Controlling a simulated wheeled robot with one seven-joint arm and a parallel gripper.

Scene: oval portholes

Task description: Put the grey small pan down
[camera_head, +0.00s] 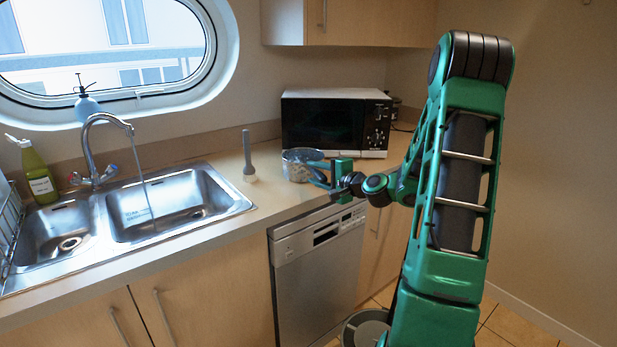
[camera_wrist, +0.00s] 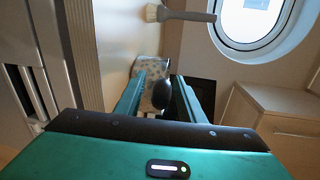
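My gripper (camera_head: 325,177) is at the handle side of the pan. In the wrist view my gripper (camera_wrist: 158,80) has its two green fingers on either side of the dark handle and appears shut on it. The pan's base is close to the counter (camera_head: 268,194); I cannot tell whether it touches.
A grey-handled brush (camera_head: 248,158) stands left of the pan and shows in the wrist view (camera_wrist: 180,15). The microwave (camera_head: 335,122) is behind the pan. The sink (camera_head: 170,205) is further left, with water running. A dishwasher (camera_head: 318,265) is below the counter.

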